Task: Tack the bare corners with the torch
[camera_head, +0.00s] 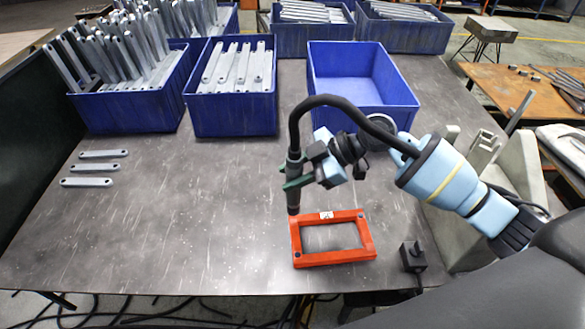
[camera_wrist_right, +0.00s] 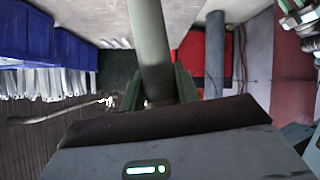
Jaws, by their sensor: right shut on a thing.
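My right gripper (camera_head: 297,180) comes in from the right, its green fingers shut on the torch (camera_head: 293,200). The torch is a dark upright cylinder with a thick black hose looping back over my arm. Its lower end is at the upper left corner of the orange rectangular frame (camera_head: 335,257); I cannot tell whether they touch. The frame lies flat with an open middle, a white label on its far side and small dark spots at some corners. The upper left corner is partly hidden by the torch. The torch (camera_wrist_right: 150,50) also shows between the fingers in the right wrist view. My left gripper is not in view.
Three loose grey brackets (camera_head: 95,168) lie at left. Blue bins (camera_head: 235,115) of brackets line the back; one blue bin (camera_head: 360,85) is empty. A small black block (camera_head: 413,256) with a cable sits right of the frame. The table's middle left is clear.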

